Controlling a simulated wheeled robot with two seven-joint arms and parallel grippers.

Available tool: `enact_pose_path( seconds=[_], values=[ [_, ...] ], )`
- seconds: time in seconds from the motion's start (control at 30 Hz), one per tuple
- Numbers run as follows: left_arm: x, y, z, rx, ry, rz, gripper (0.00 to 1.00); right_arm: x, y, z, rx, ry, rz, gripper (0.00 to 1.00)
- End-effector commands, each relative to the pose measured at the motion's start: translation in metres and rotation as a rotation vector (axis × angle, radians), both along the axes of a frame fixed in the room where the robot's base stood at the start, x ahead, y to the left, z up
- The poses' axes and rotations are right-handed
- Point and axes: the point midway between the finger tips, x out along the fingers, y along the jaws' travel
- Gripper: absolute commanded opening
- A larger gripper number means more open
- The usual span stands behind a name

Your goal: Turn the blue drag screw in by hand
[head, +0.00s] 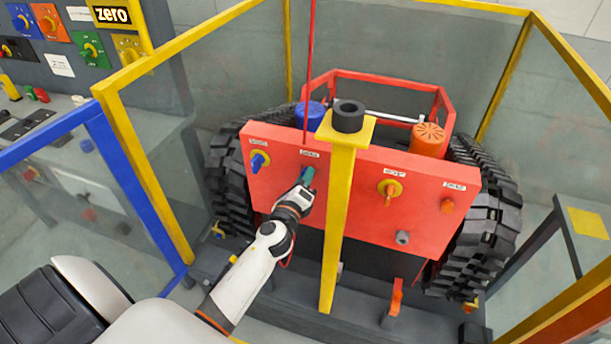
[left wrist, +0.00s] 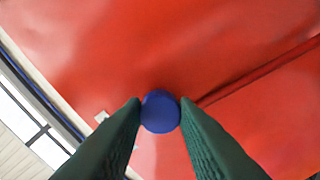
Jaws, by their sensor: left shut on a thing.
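The blue drag screw (left wrist: 160,112) shows in the left wrist view as a round blue head against the red panel. My left gripper (head: 307,176) reaches the red front panel (head: 340,205) of the tracked carrier, below a small white label. Its dark green fingers are shut on the blue screw, one on each side of the head. In the head view the fingers hide the screw, and how deep it sits cannot be told. My right gripper is not in view.
A blue knob (head: 258,162) sits left of my gripper, and an orange knob (head: 390,188) on a yellow disc sits to the right. A yellow post (head: 338,230) with a black cap stands close to my gripper's right. Yellow-framed clear panels surround the carrier.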

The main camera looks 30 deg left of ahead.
Motion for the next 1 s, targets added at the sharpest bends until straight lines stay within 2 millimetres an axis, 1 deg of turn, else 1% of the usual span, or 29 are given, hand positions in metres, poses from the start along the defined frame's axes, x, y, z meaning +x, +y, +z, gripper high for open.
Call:
enact_pose_path(
  seconds=[0.07, 0.27, 0.3, 0.37, 0.5, 0.6, 0.7, 0.87, 0.9, 0.97, 1.0],
  values=[
    [-0.001, 0.000, -0.002, 0.024, 0.010, 0.000, 0.10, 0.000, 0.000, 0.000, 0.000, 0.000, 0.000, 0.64],
    [-0.001, 0.000, -0.002, 0.022, 0.010, 0.001, 0.10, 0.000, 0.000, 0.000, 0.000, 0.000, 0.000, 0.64],
    [-0.001, 0.000, -0.002, 0.047, 0.017, 0.000, 0.10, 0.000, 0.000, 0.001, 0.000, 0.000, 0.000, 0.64],
    [-0.001, 0.000, -0.001, 0.147, 0.040, -0.001, 0.10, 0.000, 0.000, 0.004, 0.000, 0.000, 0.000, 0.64],
    [-0.001, 0.000, 0.003, 0.555, 0.139, -0.005, 0.10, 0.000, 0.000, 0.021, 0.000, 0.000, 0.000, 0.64],
    [-0.001, 0.000, 0.001, 0.768, 0.191, -0.003, 0.10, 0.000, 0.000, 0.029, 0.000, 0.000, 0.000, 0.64],
    [-0.001, 0.000, -0.002, 0.846, 0.209, -0.002, 0.10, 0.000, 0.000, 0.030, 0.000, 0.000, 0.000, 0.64],
    [-0.001, 0.000, -0.004, 0.846, 0.209, -0.002, 0.10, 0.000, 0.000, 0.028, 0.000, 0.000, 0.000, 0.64],
    [-0.001, 0.000, -0.004, 0.845, 0.209, -0.002, 0.28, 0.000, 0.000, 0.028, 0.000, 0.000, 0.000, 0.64],
    [-0.001, 0.000, -0.004, 0.843, 0.208, -0.002, 0.38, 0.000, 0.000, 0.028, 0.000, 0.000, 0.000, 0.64],
    [-0.001, 0.000, -0.003, 0.843, 0.208, -0.001, 0.44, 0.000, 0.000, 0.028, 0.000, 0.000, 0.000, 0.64]
  ],
)
